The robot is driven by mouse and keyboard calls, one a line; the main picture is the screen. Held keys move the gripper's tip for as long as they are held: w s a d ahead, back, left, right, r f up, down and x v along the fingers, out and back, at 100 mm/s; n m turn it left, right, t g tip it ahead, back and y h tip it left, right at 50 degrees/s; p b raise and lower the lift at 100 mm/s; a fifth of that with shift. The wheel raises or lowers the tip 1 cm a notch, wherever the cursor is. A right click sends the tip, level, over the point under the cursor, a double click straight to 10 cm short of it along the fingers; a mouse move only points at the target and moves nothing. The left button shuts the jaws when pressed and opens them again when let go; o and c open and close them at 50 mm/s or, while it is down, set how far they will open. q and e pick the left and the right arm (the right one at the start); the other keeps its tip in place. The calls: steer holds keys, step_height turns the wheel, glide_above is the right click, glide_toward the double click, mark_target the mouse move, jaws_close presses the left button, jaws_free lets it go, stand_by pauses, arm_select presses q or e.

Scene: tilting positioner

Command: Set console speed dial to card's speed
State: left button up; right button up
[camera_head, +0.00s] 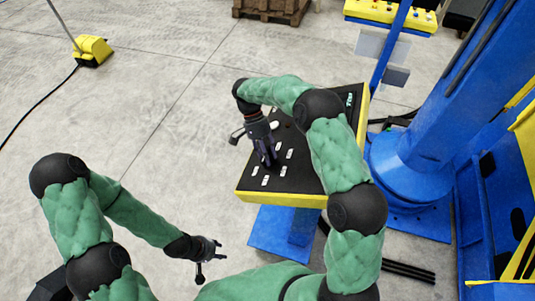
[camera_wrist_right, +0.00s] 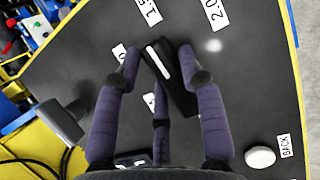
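The console (camera_head: 315,183) is a tilted black panel with a yellow rim. My right gripper (camera_head: 268,158) is low over its left part. In the right wrist view the speed dial (camera_wrist_right: 177,85) is a black bar knob with a white line. Its line slants up-left, between the 1.5 label (camera_wrist_right: 148,12) and a partly hidden label (camera_wrist_right: 118,51). The 2.0 label (camera_wrist_right: 214,14) is to the right. My right gripper (camera_wrist_right: 159,62) straddles the dial; firm contact on both sides is unclear. My left gripper (camera_head: 221,257) is open and empty, off the console. No readable speed card shows.
A white round button (camera_wrist_right: 260,157) sits beside the BACK label (camera_wrist_right: 285,146). A black lever (camera_wrist_right: 62,120) stands at the panel's left edge. A blue column (camera_head: 420,130) rises right of the console.

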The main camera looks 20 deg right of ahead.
steer(key=shift+o, duration=1.1)
steer(key=shift+s+a+f, duration=0.2)
steer(key=shift+a+f, duration=0.1)
steer(key=shift+f, duration=0.05)
steer(key=shift+a, duration=0.1)
steer(key=shift+w+r, duration=0.1)
steer(key=shift+w, duration=0.15)
steer(key=shift+w+r, duration=0.1)
steer(key=shift+r, duration=0.1)
steer(key=shift+w+r, duration=0.2)
steer(key=shift+r, duration=0.05)
steer(key=v, duration=1.1)
